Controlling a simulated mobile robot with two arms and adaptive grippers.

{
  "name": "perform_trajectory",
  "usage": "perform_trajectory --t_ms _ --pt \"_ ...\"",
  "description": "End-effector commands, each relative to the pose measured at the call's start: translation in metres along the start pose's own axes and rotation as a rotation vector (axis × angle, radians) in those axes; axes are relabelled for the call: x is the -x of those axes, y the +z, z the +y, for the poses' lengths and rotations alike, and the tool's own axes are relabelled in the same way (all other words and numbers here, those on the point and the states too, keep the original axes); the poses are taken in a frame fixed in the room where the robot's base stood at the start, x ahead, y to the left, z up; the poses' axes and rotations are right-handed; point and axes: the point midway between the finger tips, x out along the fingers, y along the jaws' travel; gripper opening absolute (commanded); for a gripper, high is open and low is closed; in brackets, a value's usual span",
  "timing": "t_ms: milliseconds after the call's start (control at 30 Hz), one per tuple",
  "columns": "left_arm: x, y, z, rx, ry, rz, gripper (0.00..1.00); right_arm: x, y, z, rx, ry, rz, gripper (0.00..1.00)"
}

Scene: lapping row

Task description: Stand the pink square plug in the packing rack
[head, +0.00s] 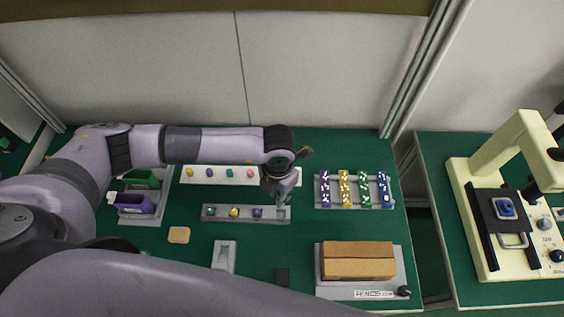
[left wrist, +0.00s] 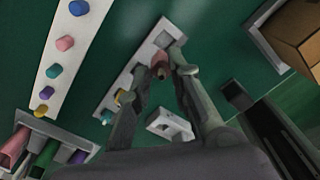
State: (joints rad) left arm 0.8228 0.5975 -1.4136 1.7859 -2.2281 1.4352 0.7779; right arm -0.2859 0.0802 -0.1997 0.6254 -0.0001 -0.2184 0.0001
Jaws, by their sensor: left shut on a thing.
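My left gripper (head: 280,192) is over the right end of the grey packing rack (head: 222,219). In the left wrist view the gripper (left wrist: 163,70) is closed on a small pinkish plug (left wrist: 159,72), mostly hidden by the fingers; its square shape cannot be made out. The rack (left wrist: 141,72) holds a teal plug (head: 209,212), a yellow plug (head: 234,212) and a purple plug (head: 257,212). Its end pocket (left wrist: 164,40) looks empty, close to the held plug. Whether the plug touches the rack cannot be told. My right gripper is not in view.
A white strip (head: 220,180) with several coloured plugs lies behind the rack. A tray of patterned strips (head: 355,205) is right of it. A brown box (head: 358,260), grey slotted block (head: 224,257) and black block (head: 282,276) are in front. Purple and green bins (head: 135,203) stand left.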

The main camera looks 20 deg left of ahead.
Motion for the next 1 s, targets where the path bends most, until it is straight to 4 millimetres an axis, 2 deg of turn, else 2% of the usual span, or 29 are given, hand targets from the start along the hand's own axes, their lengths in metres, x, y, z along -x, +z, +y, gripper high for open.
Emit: perform_trajectory --t_ms 33,167,433,667,833,1000 --pt "-0.001 -0.004 -0.001 0.002 0.000 0.003 0.02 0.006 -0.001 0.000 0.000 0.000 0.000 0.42" --pt "-0.006 -0.007 -0.002 0.005 -0.001 0.001 0.02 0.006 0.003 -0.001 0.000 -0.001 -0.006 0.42" --pt "-0.007 -0.006 -0.002 0.008 -0.001 -0.001 0.02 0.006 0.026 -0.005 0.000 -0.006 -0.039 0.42" --pt "-0.013 -0.006 -0.002 0.030 0.000 -0.001 0.02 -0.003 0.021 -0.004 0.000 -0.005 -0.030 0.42" --pt "-0.027 -0.006 -0.002 0.030 0.000 -0.001 0.02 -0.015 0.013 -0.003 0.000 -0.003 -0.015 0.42" --pt "-0.044 -0.005 -0.002 0.030 0.000 -0.001 0.02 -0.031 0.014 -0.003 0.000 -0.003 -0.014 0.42"
